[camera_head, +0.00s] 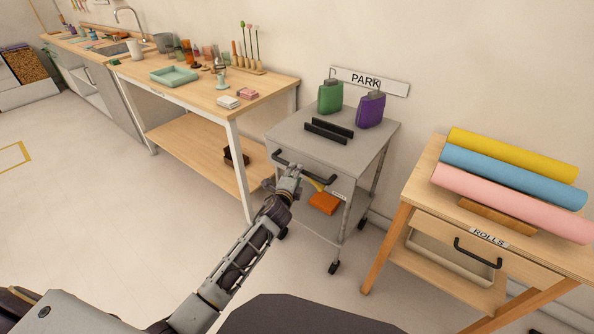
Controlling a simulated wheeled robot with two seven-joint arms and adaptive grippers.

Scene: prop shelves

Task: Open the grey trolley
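The grey trolley (362,153) stands on castors against the wall, under a PARK sign. Its upper front has a dark bar handle (322,180), and no gap shows at the drawer front. My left gripper (291,171) is at the handle, over its middle-left part, and hides some of it. Whether its fingers are apart or closed around the bar is too small to tell. My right gripper is not in view.
A green bottle (330,97), a purple bottle (370,109) and two dark bars stand on the trolley top. An orange item (324,203) lies below. A wooden bench (205,92) is left; a rolls table (420,190) is close on the right.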

